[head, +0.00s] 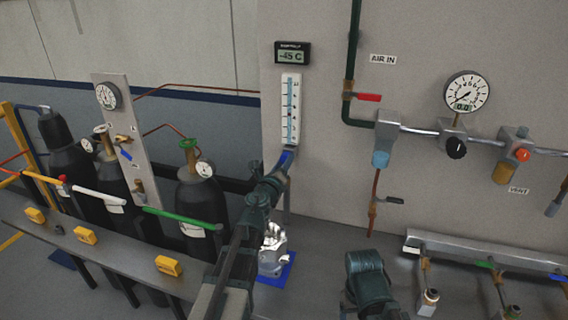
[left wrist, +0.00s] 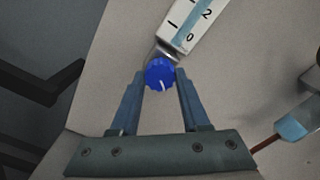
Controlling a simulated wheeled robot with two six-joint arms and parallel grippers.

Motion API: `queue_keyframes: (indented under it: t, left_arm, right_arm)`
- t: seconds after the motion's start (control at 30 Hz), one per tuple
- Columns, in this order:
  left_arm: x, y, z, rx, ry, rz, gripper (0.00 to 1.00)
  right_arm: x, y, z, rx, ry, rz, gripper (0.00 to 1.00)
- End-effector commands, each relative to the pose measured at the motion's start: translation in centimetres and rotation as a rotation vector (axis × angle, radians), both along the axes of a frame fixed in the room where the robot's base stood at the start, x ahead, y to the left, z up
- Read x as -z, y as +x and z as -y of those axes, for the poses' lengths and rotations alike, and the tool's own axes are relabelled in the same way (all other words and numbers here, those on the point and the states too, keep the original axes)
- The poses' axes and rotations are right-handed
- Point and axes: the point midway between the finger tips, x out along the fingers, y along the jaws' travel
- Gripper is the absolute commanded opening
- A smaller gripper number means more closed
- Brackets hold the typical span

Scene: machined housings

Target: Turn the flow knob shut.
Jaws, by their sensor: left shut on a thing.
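The flow knob (left wrist: 158,76) is blue, round and ridged, with a white mark on its face. It sits at the lower end of a white flow tube with a scale (head: 291,108), beside the zero end of the scale in the left wrist view (left wrist: 190,27). My left gripper (head: 286,160) reaches up to the bottom of the tube and hides the knob in the head view. Its two blue fingers are shut on the knob, one on each side. In the left wrist view the mark points down and slightly right.
A display reading -45 C (head: 292,53) is above the tube. Right of it are a red-handled valve (head: 368,97), a pale blue fitting (head: 381,159) and a round gauge (head: 467,92). Dark gas cylinders (head: 202,215) stand left behind a rail.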

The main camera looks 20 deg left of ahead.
Motion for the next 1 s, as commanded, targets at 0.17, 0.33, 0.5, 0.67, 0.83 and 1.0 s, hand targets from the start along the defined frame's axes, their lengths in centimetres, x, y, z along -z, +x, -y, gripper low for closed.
queue_keyframes:
  t: [0.17, 0.33, 0.5, 0.67, 0.83, 1.0]
  left_arm:
    - [-0.02, -0.01, -0.03, -0.001, -0.169, -0.006, 0.00]
    - [-0.02, -0.01, -0.02, -0.001, -0.330, -0.011, 0.00]
    - [-0.04, -0.02, -0.02, -0.002, -0.491, -0.017, 0.00]
    - [-0.04, -0.02, -0.02, -0.002, -0.643, -0.022, 0.00]
    - [-0.05, -0.03, -0.02, -0.002, -0.804, -0.028, 0.00]
    - [-0.06, -0.04, -0.02, -0.002, -0.964, -0.032, 0.00]
  right_arm:
    - [-0.02, 0.00, 0.00, 0.000, 0.000, 0.000, 0.76]
    - [-0.02, 0.00, 0.00, 0.000, 0.000, 0.000, 0.76]
    - [-0.03, 0.00, 0.00, 0.000, 0.000, 0.000, 0.76]
    - [-0.04, 0.00, 0.00, 0.000, 0.000, 0.000, 0.76]
    - [-0.05, 0.00, 0.00, 0.000, 0.000, 0.000, 0.76]
    - [-0.06, 0.00, -0.01, 0.000, 0.000, 0.000, 0.76]
